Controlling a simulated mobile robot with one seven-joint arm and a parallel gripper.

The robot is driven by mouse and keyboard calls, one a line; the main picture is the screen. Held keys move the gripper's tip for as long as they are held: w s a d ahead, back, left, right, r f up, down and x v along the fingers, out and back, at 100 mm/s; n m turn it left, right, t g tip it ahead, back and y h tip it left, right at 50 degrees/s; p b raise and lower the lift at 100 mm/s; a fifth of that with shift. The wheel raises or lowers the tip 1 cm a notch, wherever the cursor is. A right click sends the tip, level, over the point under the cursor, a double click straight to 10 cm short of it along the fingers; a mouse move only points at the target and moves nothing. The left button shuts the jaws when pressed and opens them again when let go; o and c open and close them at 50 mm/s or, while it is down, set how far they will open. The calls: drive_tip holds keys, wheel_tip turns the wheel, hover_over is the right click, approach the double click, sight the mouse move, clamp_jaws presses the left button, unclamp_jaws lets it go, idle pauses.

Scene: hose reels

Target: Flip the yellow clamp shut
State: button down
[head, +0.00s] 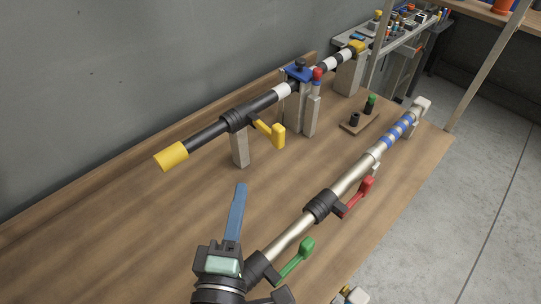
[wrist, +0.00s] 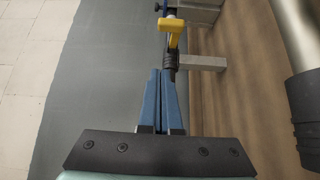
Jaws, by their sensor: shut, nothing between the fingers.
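The yellow clamp lever (head: 272,133) sticks out from a black collar (head: 235,120) on the black pole with the yellow end. It points away from the pole to the lower right, with its grip end raised. In the wrist view the yellow lever (wrist: 173,28) shows above the fingertips, beyond the collar (wrist: 170,60). My gripper (head: 241,186) has long blue fingers closed together and empty. In the head view it lies in front of and below the collar, apart from the lever. In the wrist view the fingertips (wrist: 161,71) appear just short of the collar.
A grey pole carries a red lever (head: 358,195) and a green lever (head: 296,258), close to the right of my gripper. Grey posts (head: 239,148) support the black pole. A small wooden block with dark pegs (head: 358,124) stands between the poles. Bare bench lies left of my gripper.

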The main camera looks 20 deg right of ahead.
drive_tip(key=shift+s+f, duration=0.1)
drive_tip(key=shift+f, duration=0.15)
drive_tip(key=p, duration=0.3)
approach(267, 127)
wheel_tip(267, 127, up, 2)
drive_tip(key=w+a, duration=0.1)
drive_tip(key=shift+w+d+p, duration=0.25)
drive_tip(key=shift+d+p, duration=0.05)
drive_tip(key=shift+d, duration=0.55)
drive_tip(key=shift+w+d+p, duration=0.3)
drive_tip(key=shift+d, duration=0.55)
